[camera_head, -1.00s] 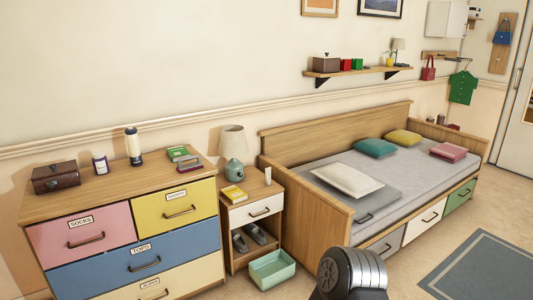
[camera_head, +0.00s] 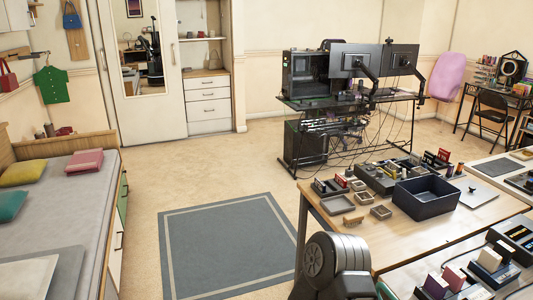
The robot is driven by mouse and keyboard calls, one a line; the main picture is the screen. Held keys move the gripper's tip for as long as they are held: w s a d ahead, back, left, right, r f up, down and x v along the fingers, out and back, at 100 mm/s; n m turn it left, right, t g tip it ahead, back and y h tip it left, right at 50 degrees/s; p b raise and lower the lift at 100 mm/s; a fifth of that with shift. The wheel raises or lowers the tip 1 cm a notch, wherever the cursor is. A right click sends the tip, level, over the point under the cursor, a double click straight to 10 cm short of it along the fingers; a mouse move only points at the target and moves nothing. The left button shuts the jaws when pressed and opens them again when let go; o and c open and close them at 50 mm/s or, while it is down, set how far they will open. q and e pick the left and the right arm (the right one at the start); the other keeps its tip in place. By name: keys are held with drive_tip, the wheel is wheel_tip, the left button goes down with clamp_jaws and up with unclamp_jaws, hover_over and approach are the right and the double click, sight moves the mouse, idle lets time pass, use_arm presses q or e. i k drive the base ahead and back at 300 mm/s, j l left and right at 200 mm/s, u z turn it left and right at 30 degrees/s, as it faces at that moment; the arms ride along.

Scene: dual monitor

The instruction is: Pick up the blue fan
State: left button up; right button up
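I cannot make out a blue fan anywhere in this view. A dark arched object with a round face (camera_head: 511,70) stands on the far right desk, but it is too small to tell what it is. Neither of my grippers is in view. A dark rounded link of my own body shows at the bottom middle, and it hides part of the near table's left end.
A wooden table (camera_head: 440,243) with a dark open bin (camera_head: 432,196) and small parts is at the right. A dual-monitor desk (camera_head: 350,101) with loose cables stands behind. A bed (camera_head: 60,190) is at left. The grey rug (camera_head: 225,245) and floor between are clear.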

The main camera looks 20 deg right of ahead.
sight(381, 212)
drive_tip(key=i+z, duration=0.25)
drive_tip(key=z, duration=0.25)
drive_tip(key=i+j+z, duration=0.1)
drive_tip(key=z, duration=0.35)
drive_tip(key=i+j+z, duration=0.25)
drive_tip(key=z, duration=0.25)
drive_tip(key=i+j+z, duration=0.25)
drive_tip(key=z, duration=0.25)
drive_tip(key=i+j+z, duration=0.1)
drive_tip(key=j+z, duration=0.6)
drive_tip(key=z, duration=0.25)
drive_tip(key=i+j+z, duration=0.15)
drive_tip(key=j+z, duration=1.05)
drive_tip(key=j, duration=0.2)
drive_tip(key=k+j+z, duration=0.1)
drive_tip(key=j+z, duration=0.25)
drive_tip(key=j, duration=0.15)
